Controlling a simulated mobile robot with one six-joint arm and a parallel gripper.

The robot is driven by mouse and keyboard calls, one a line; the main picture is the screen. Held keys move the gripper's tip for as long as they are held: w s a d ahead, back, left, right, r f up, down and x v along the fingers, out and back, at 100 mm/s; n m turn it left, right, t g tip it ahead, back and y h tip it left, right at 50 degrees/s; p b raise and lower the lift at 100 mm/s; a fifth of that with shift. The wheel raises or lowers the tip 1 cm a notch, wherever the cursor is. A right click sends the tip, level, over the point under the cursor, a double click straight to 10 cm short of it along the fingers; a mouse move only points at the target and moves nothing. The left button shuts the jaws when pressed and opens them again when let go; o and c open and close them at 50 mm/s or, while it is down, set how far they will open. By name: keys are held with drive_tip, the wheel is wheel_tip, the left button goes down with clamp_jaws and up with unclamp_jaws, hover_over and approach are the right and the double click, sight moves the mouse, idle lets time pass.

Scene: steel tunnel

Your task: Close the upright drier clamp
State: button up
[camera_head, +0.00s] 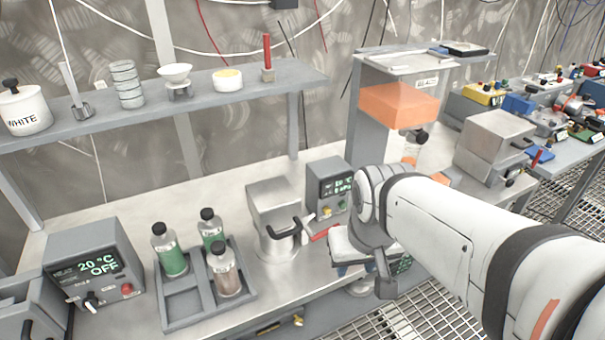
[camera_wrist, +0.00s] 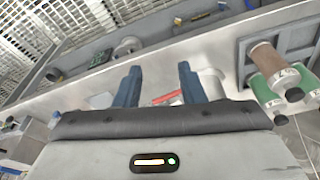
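A steel vessel with a dark handle (camera_head: 275,215), which looks like the upright drier, stands on the bench in the middle of the head view. A red lever (camera_head: 325,232), likely its clamp, sticks out to its right. The red lever also shows in the wrist view (camera_wrist: 167,97), between and beyond my fingers. I cannot tell the clamp's exact position. My gripper (camera_wrist: 157,68) has its two blue fingers well apart with nothing held between them. In the head view my wrist hides most of the gripper, to the right of the red lever.
A control box with a green display (camera_head: 328,188) stands just behind the lever. A grey rack (camera_head: 180,305) with several bottles stands left of the vessel. An orange hood (camera_head: 398,105) and steel boxes (camera_head: 495,145) are at right. The shelf above holds small ware.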

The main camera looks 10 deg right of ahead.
wheel_tip(320, 180, down, 10)
drive_tip(key=w+a+m+g+y+b, duration=0.1)
drive_tip(key=w+a+g+y+b, duration=0.3)
drive_tip(key=b, duration=0.6)
drive_tip(key=w+d+f+t+y+b, duration=0.1)
drive_tip(key=w+y+b, duration=0.1)
drive_tip(key=y+b, duration=0.1)
drive_tip(key=w+d+f+t+y+b, duration=0.1)
drive_tip(key=w+f+t+y+b, duration=0.1)
drive_tip(key=w+y+b, duration=0.1)
drive_tip(key=w+d+f+m+t+y+b, duration=0.1)
drive_tip(key=w+y+b, duration=0.2)
drive_tip(key=shift+d+f+t+y+b, duration=0.3)
drive_tip(key=shift+d+f+t, duration=0.05)
drive_tip(key=shift+f+t, duration=0.05)
drive_tip(key=w+d+t+b, duration=0.1)
drive_tip(key=d, duration=0.1)
drive_tip(key=w+d+t+y+b, duration=0.1)
drive_tip(key=w+d+t, duration=0.1)
drive_tip(key=w+d+t+y+b, duration=0.1)
drive_tip(key=w+d+t, duration=0.1)
drive_tip(key=shift+d+m, duration=0.3)
drive_tip(key=shift+d, duration=0.1)
drive_tip(key=shift+w+a+r+b, duration=0.1)
drive_tip(key=shift+w+a+b, duration=0.1)
drive_tip(key=shift+b, duration=0.1)
drive_tip(key=x, duration=0.7)
drive_tip(key=shift+r+b, duration=0.25)
drive_tip(key=shift+b, duration=0.1)
